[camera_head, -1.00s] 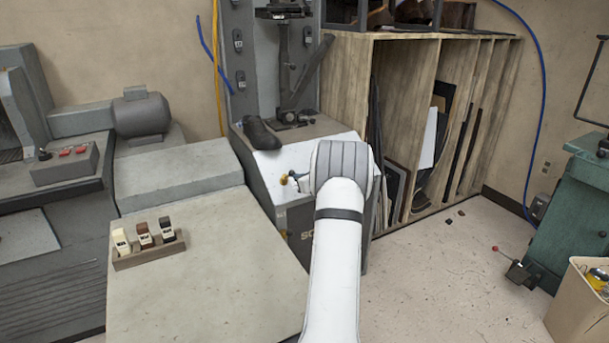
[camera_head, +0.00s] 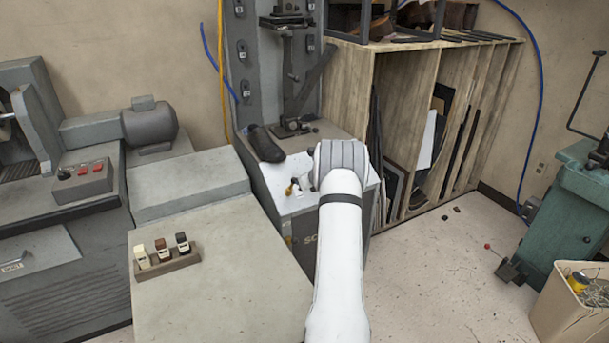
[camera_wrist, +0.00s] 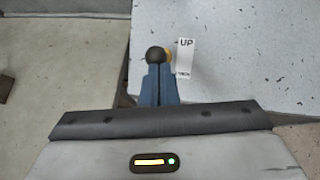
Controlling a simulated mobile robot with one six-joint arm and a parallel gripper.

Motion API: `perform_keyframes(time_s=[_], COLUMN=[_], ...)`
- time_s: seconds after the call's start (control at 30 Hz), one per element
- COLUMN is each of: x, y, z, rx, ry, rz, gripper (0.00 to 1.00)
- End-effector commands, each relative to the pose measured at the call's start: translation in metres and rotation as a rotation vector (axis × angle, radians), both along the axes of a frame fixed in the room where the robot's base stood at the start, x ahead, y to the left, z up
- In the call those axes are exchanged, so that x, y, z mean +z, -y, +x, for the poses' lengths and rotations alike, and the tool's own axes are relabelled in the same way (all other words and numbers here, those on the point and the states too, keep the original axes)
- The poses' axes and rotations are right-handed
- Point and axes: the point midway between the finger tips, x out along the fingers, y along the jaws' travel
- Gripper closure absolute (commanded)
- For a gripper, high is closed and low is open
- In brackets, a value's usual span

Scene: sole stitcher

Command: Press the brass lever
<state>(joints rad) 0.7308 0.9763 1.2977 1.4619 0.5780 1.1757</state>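The brass lever (camera_head: 289,189) is on the front top of the grey stitcher (camera_head: 270,175). In the wrist view, a bit of brass (camera_wrist: 168,51) shows behind a dark round knob (camera_wrist: 155,55), next to a white label reading UP (camera_wrist: 186,57). My gripper (camera_wrist: 160,75) has its blue fingers together, their tips at the knob. Whether they touch it I cannot tell. In the head view my white wrist covers part of the stitcher's front, and the fingers (camera_head: 300,183) show small beside the brass.
A dark shoe (camera_head: 264,144) lies on the stitcher top, left of the lever. A grey bench (camera_head: 215,255) with a small block holder (camera_head: 168,262) stands in front left. A wooden rack (camera_head: 400,130) stands behind right.

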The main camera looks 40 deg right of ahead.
Motion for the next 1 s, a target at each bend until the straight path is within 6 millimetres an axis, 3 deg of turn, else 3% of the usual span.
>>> perform_keyframes(time_s=[0.4, 1.0], x=[0.016, 0.019], y=[-0.001, -0.002], z=[0.021, 0.028], rx=[0.008, 0.011], ry=[0.002, 0.002], rz=[-0.001, -0.001], gripper=[1.00, 1.00])
